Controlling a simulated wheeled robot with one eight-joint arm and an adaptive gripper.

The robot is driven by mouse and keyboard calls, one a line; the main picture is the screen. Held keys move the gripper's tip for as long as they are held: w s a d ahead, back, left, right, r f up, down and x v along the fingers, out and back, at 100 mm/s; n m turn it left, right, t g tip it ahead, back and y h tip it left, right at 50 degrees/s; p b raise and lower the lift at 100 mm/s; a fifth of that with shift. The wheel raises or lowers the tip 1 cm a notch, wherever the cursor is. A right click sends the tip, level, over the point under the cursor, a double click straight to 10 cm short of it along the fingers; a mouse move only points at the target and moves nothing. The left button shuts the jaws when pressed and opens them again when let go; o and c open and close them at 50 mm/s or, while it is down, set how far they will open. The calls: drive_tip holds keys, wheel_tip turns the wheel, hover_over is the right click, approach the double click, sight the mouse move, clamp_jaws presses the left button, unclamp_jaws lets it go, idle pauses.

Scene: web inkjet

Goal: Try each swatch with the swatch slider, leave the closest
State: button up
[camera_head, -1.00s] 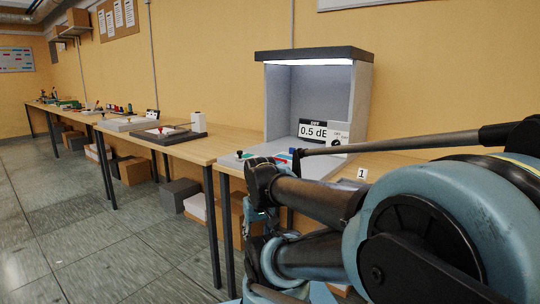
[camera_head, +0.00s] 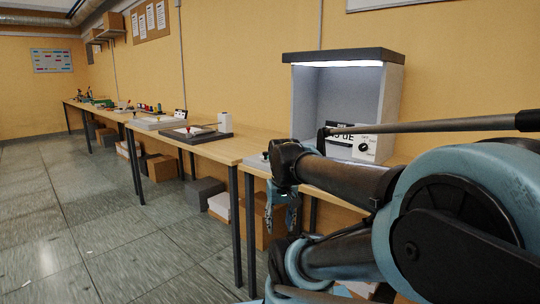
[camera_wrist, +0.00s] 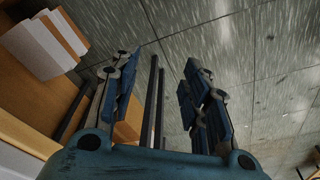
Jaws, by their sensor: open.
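A grey light booth (camera_head: 398,104) with a dark top and a lit strip stands on the near bench (camera_head: 243,160). A readout box (camera_head: 366,148) with a dark knob stands at the booth's front. Its number is partly covered by my arm and ends in "dE". The swatch slider and swatches on this bench cannot be made out; my arm covers that area. My gripper (camera_head: 280,212) hangs in front of the bench, below its top. In the wrist view, my gripper (camera_wrist: 158,88) has its fingers apart with nothing between them, above the floor.
Thin bench legs (camera_head: 236,225) stand close to my gripper. Boxes (camera_head: 204,192) sit under the benches. Further benches along the wall hold a dark tray (camera_head: 222,138), a white cylinder (camera_head: 225,122) and small coloured items. The floor (camera_head: 110,230) at the left is clear.

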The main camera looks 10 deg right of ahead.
drive_tip(key=w+r+g, duration=0.1)
drive_tip(key=w+r, duration=1.6)
drive_tip(key=r, duration=0.2)
drive_tip(key=w+d+r+m, duration=0.1)
drive_tip(key=w+r, duration=0.3)
drive_tip(key=w, duration=0.3)
drive_tip(key=w+d+r+g, duration=0.1)
drive_tip(key=w+r, duration=0.3)
drive_tip(key=w, duration=0.3)
drive_tip(key=w+d+r+m, duration=0.1)
drive_tip(key=w+r, duration=0.3)
drive_tip(key=w, duration=0.3)
drive_tip(key=f, duration=1.7)
drive_tip(key=shift+s+a+f, duration=0.1)
drive_tip(key=shift+a+f, duration=0.1)
drive_tip(key=shift+f, duration=0.2)
clamp_jaws()
